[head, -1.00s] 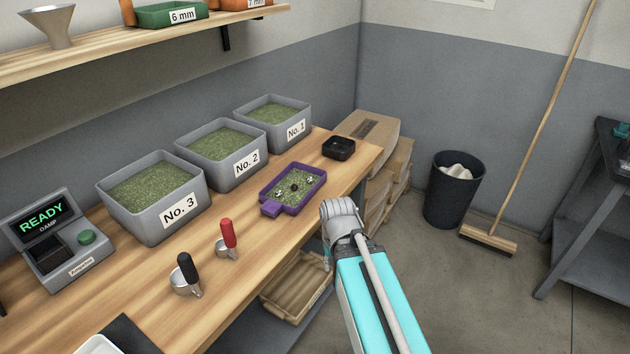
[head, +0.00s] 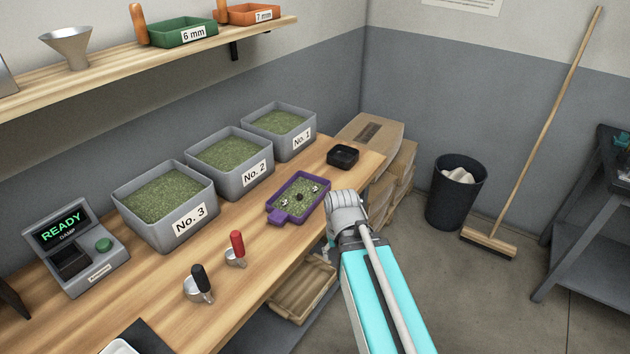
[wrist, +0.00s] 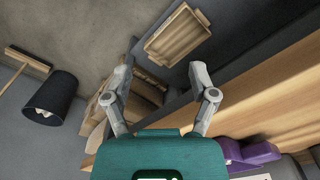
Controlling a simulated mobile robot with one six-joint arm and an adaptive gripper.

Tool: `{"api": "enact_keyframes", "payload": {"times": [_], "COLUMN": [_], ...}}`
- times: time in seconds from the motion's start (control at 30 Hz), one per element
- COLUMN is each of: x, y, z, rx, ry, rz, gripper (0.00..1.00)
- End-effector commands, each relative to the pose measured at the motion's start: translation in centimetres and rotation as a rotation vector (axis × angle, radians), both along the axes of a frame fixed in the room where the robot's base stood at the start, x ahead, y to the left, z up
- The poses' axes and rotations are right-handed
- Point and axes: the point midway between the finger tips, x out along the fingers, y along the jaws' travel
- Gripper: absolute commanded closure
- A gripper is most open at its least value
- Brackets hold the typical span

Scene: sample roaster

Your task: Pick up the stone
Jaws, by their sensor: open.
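The purple tray (head: 271,212) sits on the wooden bench and holds green beans. A small dark lump (head: 299,197) lies in its middle, with small black-and-white pieces (head: 284,202) on either side. The dark lump looks like the stone, but it is too small to be sure. My gripper (wrist: 160,77) is open and empty, with its two fingers spread in the wrist view. Part of the purple tray (wrist: 250,152) shows at the wrist view's lower right.
A small black tray (head: 343,157) stands beyond the purple one. Grey bins No. 1 (head: 297,143), No. 2 (head: 250,178) and No. 3 (head: 185,222) line the back. Two scoops (head: 235,250) lie in front. A bin (head: 455,205) and broom (head: 488,243) stand on the floor.

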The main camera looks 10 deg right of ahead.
Motion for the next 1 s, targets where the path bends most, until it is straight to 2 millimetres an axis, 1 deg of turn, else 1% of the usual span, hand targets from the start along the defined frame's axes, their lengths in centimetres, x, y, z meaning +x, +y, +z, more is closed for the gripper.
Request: {"api": "enact_keyframes", "payload": {"times": [0.03,0.37,0.5,0.67,0.83,0.9,1.0], "x": [0.2,1.3,2.1,3.4,5.6,7.3,9.6], "y": [0.0,0.0,0.0,0.2,0.3,0.4,0.6], "z": [1.9,7.7,10.2,12.8,15.2,16.2,16.7], "rx": [0.000,0.000,-0.002,-0.004,-0.007,-0.009,-0.012], "ry": [-0.002,-0.020,-0.026,-0.031,-0.033,-0.032,-0.028], "rz": [0.001,0.020,0.044,0.094,0.191,0.265,0.384], "gripper": [0.26,0.26,0.26,0.26,0.26,0.26,0.26]}}
